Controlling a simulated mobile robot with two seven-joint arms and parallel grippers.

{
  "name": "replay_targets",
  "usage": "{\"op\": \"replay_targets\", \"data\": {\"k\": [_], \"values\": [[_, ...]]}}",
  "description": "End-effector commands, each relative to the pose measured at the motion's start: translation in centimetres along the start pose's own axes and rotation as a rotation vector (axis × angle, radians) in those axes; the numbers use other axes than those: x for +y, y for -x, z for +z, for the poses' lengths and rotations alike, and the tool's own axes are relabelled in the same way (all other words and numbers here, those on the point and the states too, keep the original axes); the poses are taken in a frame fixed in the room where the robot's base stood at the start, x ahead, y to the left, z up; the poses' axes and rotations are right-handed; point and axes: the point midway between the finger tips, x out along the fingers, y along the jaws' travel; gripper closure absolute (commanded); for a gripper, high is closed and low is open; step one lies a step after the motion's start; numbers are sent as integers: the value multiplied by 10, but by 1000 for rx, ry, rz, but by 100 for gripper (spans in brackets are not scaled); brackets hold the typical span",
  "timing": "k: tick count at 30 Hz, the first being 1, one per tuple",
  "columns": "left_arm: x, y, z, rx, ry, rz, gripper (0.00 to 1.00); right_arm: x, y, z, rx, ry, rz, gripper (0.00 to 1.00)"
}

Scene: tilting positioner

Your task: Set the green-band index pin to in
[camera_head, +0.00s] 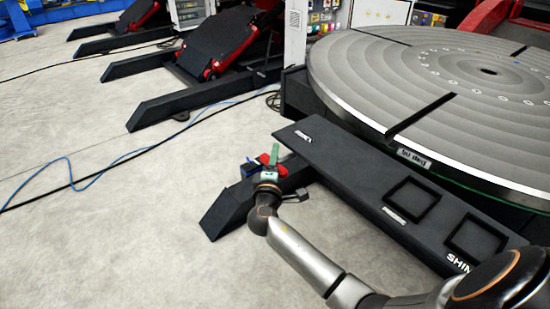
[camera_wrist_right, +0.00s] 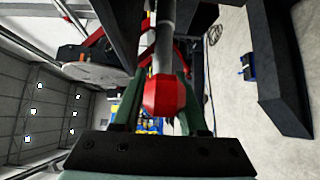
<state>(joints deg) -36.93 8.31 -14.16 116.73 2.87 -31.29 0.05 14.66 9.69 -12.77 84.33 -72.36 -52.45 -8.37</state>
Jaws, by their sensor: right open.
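My right gripper (camera_head: 272,156) is beside the near-left end of the dark base beam, with its green fingers pointing away from me. In the right wrist view the gripper (camera_wrist_right: 160,80) is open, one green finger on each side of a red knob (camera_wrist_right: 164,97) on a grey shaft (camera_wrist_right: 164,40). Whether a finger touches the knob, I cannot tell. In the head view red parts (camera_head: 283,170) show around the fingers, partly hidden by the gripper. I cannot make out a green band on the pin. My left gripper is not in view.
A large round grooved table (camera_head: 440,80) stands at the right, above a dark beam (camera_head: 345,170) with square recesses. A small blue item (camera_head: 249,168) is just left of the gripper. Red and black machines (camera_head: 222,45) stand behind. Cables (camera_head: 75,185) cross the open floor at left.

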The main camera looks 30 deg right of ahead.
Motion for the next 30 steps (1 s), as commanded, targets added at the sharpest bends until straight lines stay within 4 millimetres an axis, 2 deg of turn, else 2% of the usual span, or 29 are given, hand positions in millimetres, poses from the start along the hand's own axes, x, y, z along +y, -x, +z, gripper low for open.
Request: {"op": "replay_targets", "data": {"k": [5, 16, 30], "values": [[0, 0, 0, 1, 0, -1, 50, 0, 0, 0, 0, 0, 0, 60], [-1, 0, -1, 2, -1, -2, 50, 0, 0, 0, 0, 1, 0, 100], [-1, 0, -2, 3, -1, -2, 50, -1, 1, 0, 1, 1, -1, 100]]}}
